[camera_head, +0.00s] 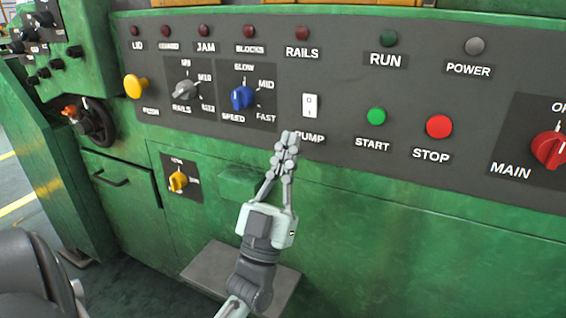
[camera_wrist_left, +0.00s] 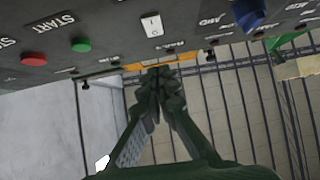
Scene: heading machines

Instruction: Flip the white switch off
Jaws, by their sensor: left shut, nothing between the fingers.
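The white switch (camera_head: 310,105) is a small upright rocker marked O and I on the dark panel, above the PUMP label. My left gripper (camera_head: 288,138) is shut and empty, with its fingertips just below and left of the switch, in front of the label's left end. In the left wrist view the switch (camera_wrist_left: 151,25) shows beyond the shut fingertips (camera_wrist_left: 160,72), with a gap between them. Which side of the rocker is pressed in is too small to tell. My right gripper is not in view.
A blue SPEED knob (camera_head: 242,97) is left of the switch. A green START button (camera_head: 376,116), a red STOP button (camera_head: 439,126) and a red MAIN knob (camera_head: 550,149) are to its right. A grey ledge (camera_head: 205,268) juts out below the panel.

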